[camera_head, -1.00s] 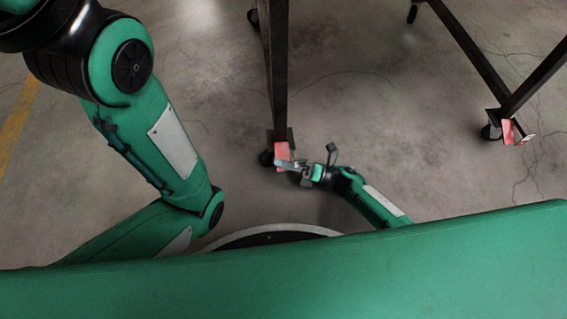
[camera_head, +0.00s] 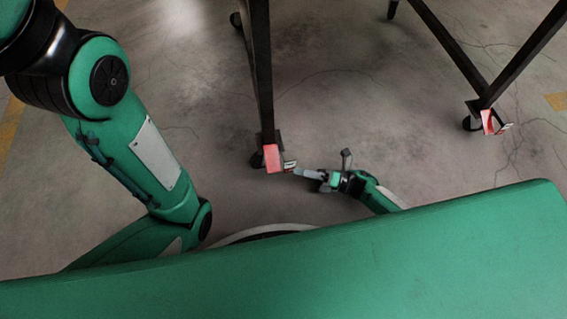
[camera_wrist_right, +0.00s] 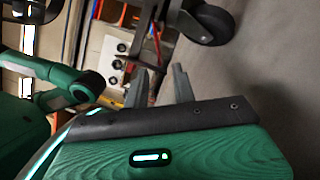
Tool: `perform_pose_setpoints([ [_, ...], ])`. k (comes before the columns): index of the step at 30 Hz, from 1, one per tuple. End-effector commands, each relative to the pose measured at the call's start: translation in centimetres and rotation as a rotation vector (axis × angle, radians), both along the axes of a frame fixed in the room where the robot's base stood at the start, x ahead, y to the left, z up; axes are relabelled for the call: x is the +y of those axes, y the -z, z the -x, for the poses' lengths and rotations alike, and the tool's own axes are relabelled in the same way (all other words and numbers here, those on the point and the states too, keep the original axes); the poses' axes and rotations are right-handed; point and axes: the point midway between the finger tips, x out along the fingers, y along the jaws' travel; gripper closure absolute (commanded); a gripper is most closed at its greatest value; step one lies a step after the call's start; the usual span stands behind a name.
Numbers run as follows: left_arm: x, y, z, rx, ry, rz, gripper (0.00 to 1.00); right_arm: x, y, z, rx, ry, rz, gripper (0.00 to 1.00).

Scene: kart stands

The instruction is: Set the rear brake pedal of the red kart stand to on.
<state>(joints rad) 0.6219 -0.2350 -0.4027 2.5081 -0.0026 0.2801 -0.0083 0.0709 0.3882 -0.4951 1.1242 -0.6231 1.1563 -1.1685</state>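A dark metal stand (camera_head: 262,75) reaches down to caster wheels with red brake pedals. The nearer pedal (camera_head: 271,158) is at the foot of the left leg, with a light metal plate on its right side. Another red pedal (camera_head: 488,122) is on the right leg. I cannot tell whether either is on or off. My right gripper (camera_head: 299,172) is low, just right of the nearer pedal's plate; contact is unclear. In the right wrist view its fingers (camera_wrist_right: 160,86) are apart, with no object clearly held. My left arm shows at left, but its gripper is out of view.
A caster wheel (camera_wrist_right: 207,24) hangs close above the fingers in the right wrist view. My green body covers the bottom of the head view. The concrete floor (camera_head: 370,110) between the stand's legs is clear.

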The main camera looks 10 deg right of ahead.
Motion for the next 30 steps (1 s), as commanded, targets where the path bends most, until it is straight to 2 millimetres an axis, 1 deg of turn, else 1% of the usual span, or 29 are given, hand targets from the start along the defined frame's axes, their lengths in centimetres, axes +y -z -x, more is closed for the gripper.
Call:
perform_pose_setpoints([
  [1, 0.1, -0.4, -0.2, 0.009, -0.002, 0.0, 0.74, -1.1, 0.0, 0.4, 0.003, 0.001, 0.002, 0.74],
  [3, 0.1, -0.5, -0.3, 0.011, -0.004, -0.003, 0.74, -2.3, 0.2, 0.8, 0.003, 0.001, 0.0, 0.74],
  [6, 0.0, -0.5, -0.3, 0.008, -0.008, -0.009, 0.74, -3.6, 0.6, 1.3, 0.001, 0.001, 0.002, 0.74],
  [9, 0.0, -0.6, -0.4, 0.006, -0.011, -0.013, 0.74, -4.3, 0.9, 1.6, 0.001, 0.0, 0.0, 0.74],
  [14, 0.0, -0.5, -0.4, 0.009, -0.01, -0.014, 0.74, -4.7, 1.0, 1.7, 0.0, 0.0, 0.0, 0.74],
  [27, 0.0, -0.6, -0.5, 0.014, -0.006, -0.011, 0.74, -4.7, 1.0, 1.7, 0.0, 0.0, 0.0, 0.74],
  [30, 0.0, -0.8, -0.5, 0.013, -0.004, -0.009, 0.74, -4.7, 0.8, 1.7, 0.0, 0.0, 0.0, 0.74],
])
